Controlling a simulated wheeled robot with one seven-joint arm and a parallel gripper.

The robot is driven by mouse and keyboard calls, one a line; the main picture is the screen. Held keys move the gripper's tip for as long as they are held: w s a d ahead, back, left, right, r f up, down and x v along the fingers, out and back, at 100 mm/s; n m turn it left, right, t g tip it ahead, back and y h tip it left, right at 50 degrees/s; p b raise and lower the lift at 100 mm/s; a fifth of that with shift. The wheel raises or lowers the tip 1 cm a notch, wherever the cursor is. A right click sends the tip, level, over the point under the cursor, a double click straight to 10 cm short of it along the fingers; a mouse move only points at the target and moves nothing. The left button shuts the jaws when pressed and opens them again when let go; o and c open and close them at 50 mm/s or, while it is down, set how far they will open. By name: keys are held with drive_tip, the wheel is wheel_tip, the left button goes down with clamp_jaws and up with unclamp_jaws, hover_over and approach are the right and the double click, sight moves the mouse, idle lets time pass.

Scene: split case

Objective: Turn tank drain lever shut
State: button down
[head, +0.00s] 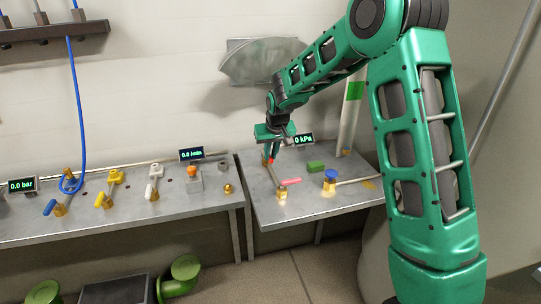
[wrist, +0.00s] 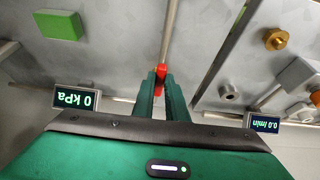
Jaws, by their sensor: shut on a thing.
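The lever is a grey rod with a red grip (wrist: 161,70). It rises from a brass valve body (head: 281,191) on the right-hand bench, and its rod (head: 275,176) points toward the wall. My gripper (head: 270,158) is shut on the red grip at the rod's far end. In the wrist view my two green fingers (wrist: 160,88) stand on either side of the red grip, and the rod runs away from it toward the top of the picture. The fingers hide part of the grip.
A pink-red strip (head: 291,182) lies beside the brass body. A blue knob (head: 330,175) and a green block (head: 315,166) are to the right. A 0 kPa display (head: 303,140) stands behind. The left bench (head: 215,201) holds several valves and a 0.0 l/min display (head: 191,154).

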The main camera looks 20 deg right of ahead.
drive_tip(key=shift+d+n, duration=0.2)
drive_tip(key=shift+n, duration=0.1)
drive_tip(key=n, duration=0.1)
drive_tip(key=d+n+y, duration=0.1)
drive_tip(key=n, duration=0.1)
drive_tip(key=d+n, duration=0.1)
drive_tip(key=shift+w+y, duration=0.3)
drive_tip(key=shift+y, duration=0.1)
drive_tip(key=n, duration=0.1)
drive_tip(key=w+d+n+g+y, duration=0.1)
drive_tip(key=n, duration=0.3)
drive_tip(key=shift+w+d, duration=0.15)
drive_tip(key=shift+d, duration=0.2)
drive_tip(key=n, duration=0.1)
drive_tip(key=w+n+g+y, duration=0.1)
drive_tip(key=n, duration=0.1)
drive_tip(key=shift+d, duration=0.35)
drive_tip(key=shift+w+d+n+g, duration=0.15)
drive_tip(key=shift+w+n+g, duration=0.45)
drive_tip(key=shift+n, duration=0.6)
drive_tip(key=c, duration=1.8)
unclamp_jaws()
drive_tip(key=shift+o, duration=0.2)
drive_tip(key=v, duration=1)
drive_tip(key=shift+d+r, duration=0.25)
drive_tip(key=shift+d, duration=0.15)
